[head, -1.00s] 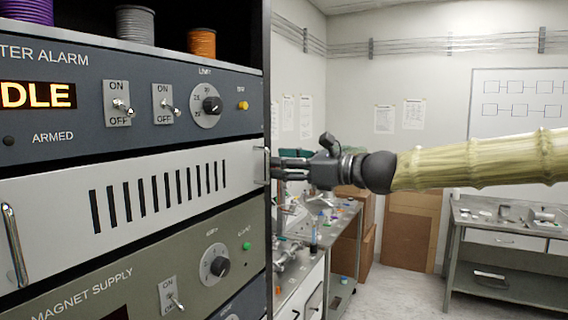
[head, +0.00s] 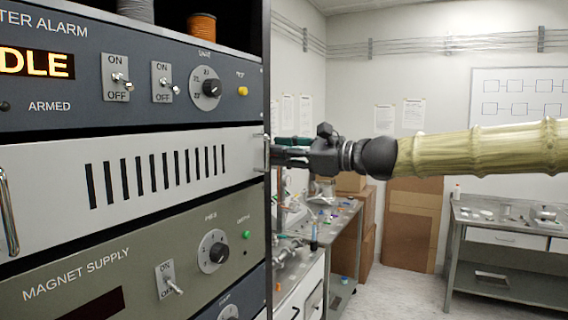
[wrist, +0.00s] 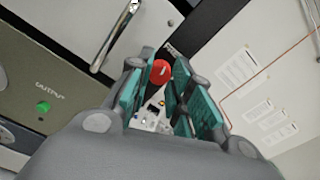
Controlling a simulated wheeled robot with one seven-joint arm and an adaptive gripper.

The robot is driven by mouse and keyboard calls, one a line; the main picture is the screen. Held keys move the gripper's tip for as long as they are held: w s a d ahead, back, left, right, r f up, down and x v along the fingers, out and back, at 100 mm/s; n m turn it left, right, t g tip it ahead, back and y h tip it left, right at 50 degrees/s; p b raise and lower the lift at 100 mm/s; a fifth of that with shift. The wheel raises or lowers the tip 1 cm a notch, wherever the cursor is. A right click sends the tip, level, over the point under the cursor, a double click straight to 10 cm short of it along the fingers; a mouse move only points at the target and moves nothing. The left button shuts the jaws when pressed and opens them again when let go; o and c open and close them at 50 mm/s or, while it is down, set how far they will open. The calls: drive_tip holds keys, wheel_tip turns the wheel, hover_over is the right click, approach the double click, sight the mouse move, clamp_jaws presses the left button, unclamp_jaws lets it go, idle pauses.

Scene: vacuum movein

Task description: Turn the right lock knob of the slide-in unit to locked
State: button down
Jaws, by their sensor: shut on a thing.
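The slide-in unit (head: 62,178) is a white panel with a row of dark vertical slots, sitting in the rack between two darker units. Its right handle (head: 265,152) is at the panel's right end and also shows as a metal bar in the wrist view (wrist: 113,38). My gripper (head: 276,154) reaches in from the right to the panel's right edge. In the wrist view, a round red knob (wrist: 160,71) with a pale mark shows between my gripper's teal-padded fingers (wrist: 163,95), which are shut on it. In the head view the knob is hidden.
The alarm unit (head: 130,112) with toggle switches is above, and the magnet supply unit (head: 110,245) with its green button (head: 246,235) is below. A cluttered bench (head: 335,225) stands right of the rack. Floor is open farther right.

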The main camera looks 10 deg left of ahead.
drive_tip(key=shift+f+n+b, duration=0.1)
drive_tip(key=shift+n+b, duration=7.6)
drive_tip(key=shift+b, duration=0.2)
drive_tip(key=c, duration=1.3)
unclamp_jaws()
drive_tip(key=shift+o, duration=0.2)
drive_tip(key=v, duration=1.2)
